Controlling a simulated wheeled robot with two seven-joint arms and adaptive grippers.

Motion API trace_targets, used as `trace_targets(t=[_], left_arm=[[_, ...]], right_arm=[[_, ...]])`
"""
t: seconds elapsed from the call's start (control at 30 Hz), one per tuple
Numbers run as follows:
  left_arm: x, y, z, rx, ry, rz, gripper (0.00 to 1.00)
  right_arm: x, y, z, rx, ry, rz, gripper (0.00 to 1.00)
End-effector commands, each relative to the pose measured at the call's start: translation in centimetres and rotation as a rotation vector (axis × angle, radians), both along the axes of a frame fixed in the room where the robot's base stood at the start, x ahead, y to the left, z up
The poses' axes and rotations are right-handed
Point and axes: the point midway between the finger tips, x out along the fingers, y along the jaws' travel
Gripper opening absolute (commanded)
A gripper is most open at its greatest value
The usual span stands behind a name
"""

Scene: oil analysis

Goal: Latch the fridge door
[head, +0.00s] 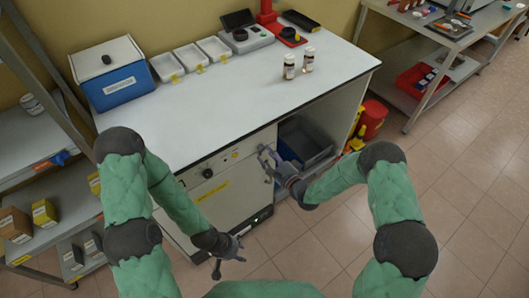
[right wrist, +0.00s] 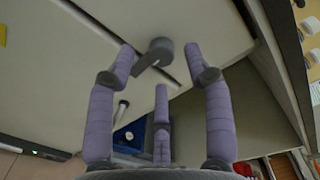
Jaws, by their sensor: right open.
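The fridge (head: 222,193) is the pale cabinet under the left part of the counter, with a black knob and a yellow label on its front. Its door looks roughly flush in the head view, but I cannot tell whether it is fully closed. A grey latch (right wrist: 160,51) with a short lever shows in the right wrist view. My right gripper (head: 266,160) is open at the fridge's right edge. In the right wrist view its fingers (right wrist: 160,75) spread around the latch, without visible grip. My left gripper (head: 231,262) is open and empty, low before the fridge.
A dark bin (head: 304,143) sits in the open bay right of the fridge. Two bottles (head: 289,67) (head: 308,60), trays (head: 190,57) and a blue box (head: 118,86) stand on the counter (head: 220,110). Shelves (head: 35,135) stand at left. Floor (head: 320,245) in front is clear.

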Motion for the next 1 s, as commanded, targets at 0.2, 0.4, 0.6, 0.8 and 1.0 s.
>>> trace_targets(t=[0.2,0.4,0.6,0.8,1.0], left_arm=[[0.0,0.0,0.0,0.0,0.0,0.0,0.4],[0.0,0.0,0.0,0.0,0.0,0.0,0.4],[0.0,0.0,0.0,0.0,0.0,0.0,0.4],[0.0,0.0,0.0,0.0,0.0,0.0,0.4],[0.0,0.0,0.0,0.0,0.0,0.0,0.4]], right_arm=[[-3.6,-2.8,0.1,0.001,0.002,-0.003,0.52],[-6.2,-4.6,0.2,0.001,0.002,-0.002,0.52],[-7.3,-5.3,0.3,0.0,0.002,0.0,0.52],[-7.5,-5.4,0.3,0.0,0.002,0.002,0.52],[-7.5,-5.3,0.3,0.0,0.002,0.002,0.52]])
